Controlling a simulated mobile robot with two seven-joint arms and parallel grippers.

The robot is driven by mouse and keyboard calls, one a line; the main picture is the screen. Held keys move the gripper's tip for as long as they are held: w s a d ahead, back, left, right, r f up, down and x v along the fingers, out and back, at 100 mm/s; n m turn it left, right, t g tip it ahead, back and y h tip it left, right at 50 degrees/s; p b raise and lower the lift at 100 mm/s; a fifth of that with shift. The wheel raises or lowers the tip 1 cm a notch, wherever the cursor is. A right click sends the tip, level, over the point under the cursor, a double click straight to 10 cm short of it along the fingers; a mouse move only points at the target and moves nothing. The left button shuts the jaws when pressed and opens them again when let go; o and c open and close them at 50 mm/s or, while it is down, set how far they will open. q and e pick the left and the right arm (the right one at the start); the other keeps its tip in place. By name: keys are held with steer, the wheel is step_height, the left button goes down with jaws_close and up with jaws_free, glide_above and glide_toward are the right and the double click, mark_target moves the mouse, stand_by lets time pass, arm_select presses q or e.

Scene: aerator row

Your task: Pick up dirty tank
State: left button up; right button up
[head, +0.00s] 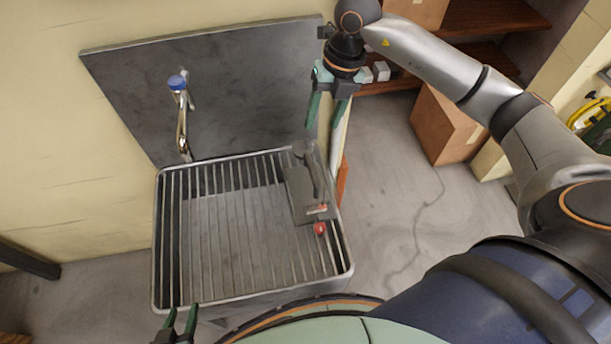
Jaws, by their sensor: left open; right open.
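A dark grey tank (298,200), with a raised handle-like part on top and a red knob (320,229) at its near end, lies on the slatted sink grate at the right side. It looks like the dirty tank; dirt on it is too small to tell. My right gripper (325,125) is open and empty, fingers pointing down, just beyond the far end of the tank. It appears apart from the tank. My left gripper (181,314) is open at the near left edge of the sink, far from the tank; only its fingertips show, the rest is cut off.
The metal sink (254,296) has a raised rim. A grey backsplash (240,105) with a blue-topped tap (182,120) stands behind it. Cardboard boxes (445,125) and brown shelves (490,18) are at the right. The left part of the grate is clear.

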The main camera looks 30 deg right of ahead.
mark_target(309, 158)
steer(key=a+f, duration=0.1)
steer(key=f, duration=0.6)
steer(key=a+f, duration=0.1)
steer(key=f, duration=0.3)
steer(key=shift+w+a, duration=0.15)
steer(key=shift+a, duration=0.15)
jaws_close()
steer(key=shift+r, duration=0.1)
stand_by(0.9)
